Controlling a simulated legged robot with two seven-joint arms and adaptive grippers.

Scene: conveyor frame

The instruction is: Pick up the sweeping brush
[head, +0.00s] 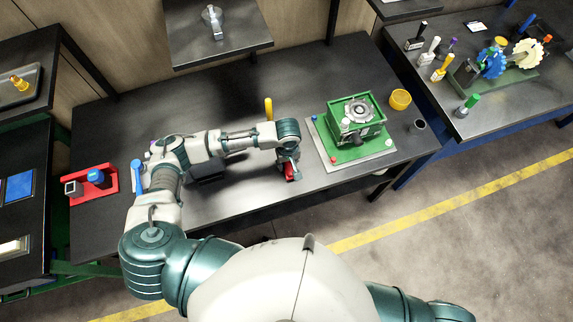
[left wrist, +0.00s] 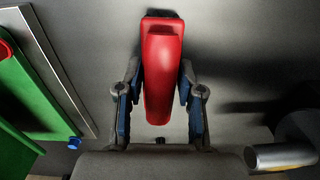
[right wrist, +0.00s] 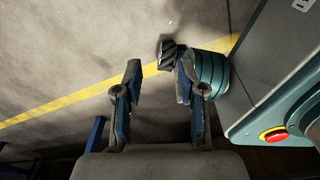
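The sweeping brush, as far as I can tell, is the red-handled piece (left wrist: 163,75) with a dark end, lying on the dark bench top in the left wrist view. In the head view a little of its red (head: 291,174) shows below my left wrist. My left gripper (left wrist: 160,85) is open, with one finger on each side of the red handle and a narrow gap on the left side. Contact on the right side is hard to tell. My right gripper (right wrist: 158,85) is open and empty, pointing down over the floor; it is outside the head view.
A green box fixture (head: 357,120) on a grey plate stands just right of the left gripper. A yellow cup (head: 400,99) and a dark cup (head: 417,126) are beyond it. A yellow upright handle (head: 268,108) stands behind. A red holder (head: 92,183) is at the left.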

